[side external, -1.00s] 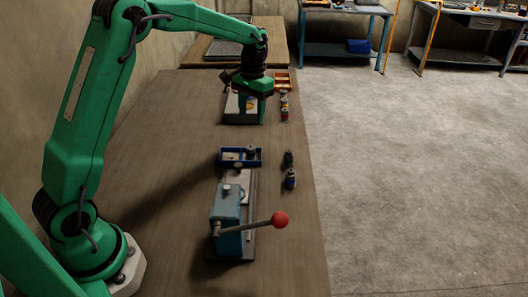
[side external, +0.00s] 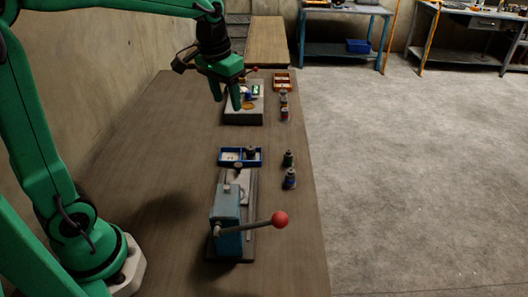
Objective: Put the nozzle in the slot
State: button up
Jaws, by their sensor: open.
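My gripper (side external: 226,97) is open with its fingers pointing down, above the table just left of a grey block-like station (side external: 243,117). I see nothing between the fingers. A small blue tray (side external: 222,161) with compartments lies mid-table. A dark round piece (side external: 251,152) stands in its right compartment. Small pale pieces lie in its left compartment. Two small dark bottle-like pieces (side external: 288,159) and (side external: 290,179) stand right of the tray. Which small piece is the nozzle, and where its slot is, I cannot tell at this size.
A blue-grey press (side external: 227,205) with a red-knobbed lever (side external: 280,219) stands nearer than the tray. Several small cans (side external: 284,114) stand in a row beside the station. An orange tray (side external: 282,82) lies behind them. The table's left side is clear.

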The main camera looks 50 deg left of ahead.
jog(key=s+d+m+t, duration=0.1)
jog(key=s+d+t, duration=0.2)
jog(key=s, duration=1.4)
jog(key=shift+t, duration=0.4)
jog(key=shift+d, duration=0.1)
